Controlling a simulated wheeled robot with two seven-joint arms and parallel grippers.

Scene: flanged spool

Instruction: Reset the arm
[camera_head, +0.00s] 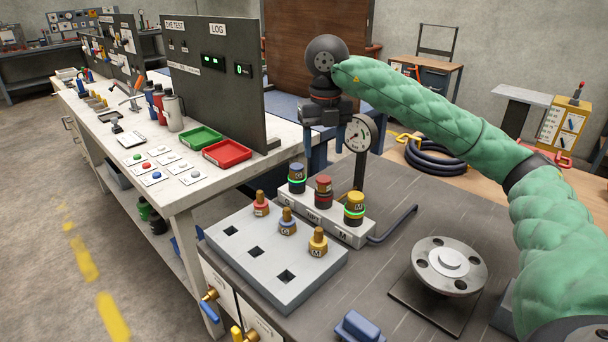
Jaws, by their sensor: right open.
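My right arm, in a green quilted sleeve, reaches in from the right. Its dark right gripper (325,128) points down, open and with nothing seen in it, above and behind the labelled block with coloured fittings. One finger shows on the left; the other side is hard to make out near the round gauge (358,134). The grey flanged spool (449,266) stands upright on a dark square plate (420,306) at the right of the dark bench, apart from the gripper. My left gripper is not in view.
A light block (232,268) with square holes holds several brass-based plugs. Behind it is the labelled block (349,232) with blue, red and yellow fittings. A white workbench (186,204) with a red tray (227,152) and an upright panel stands left. A coiled hose (437,155) lies behind.

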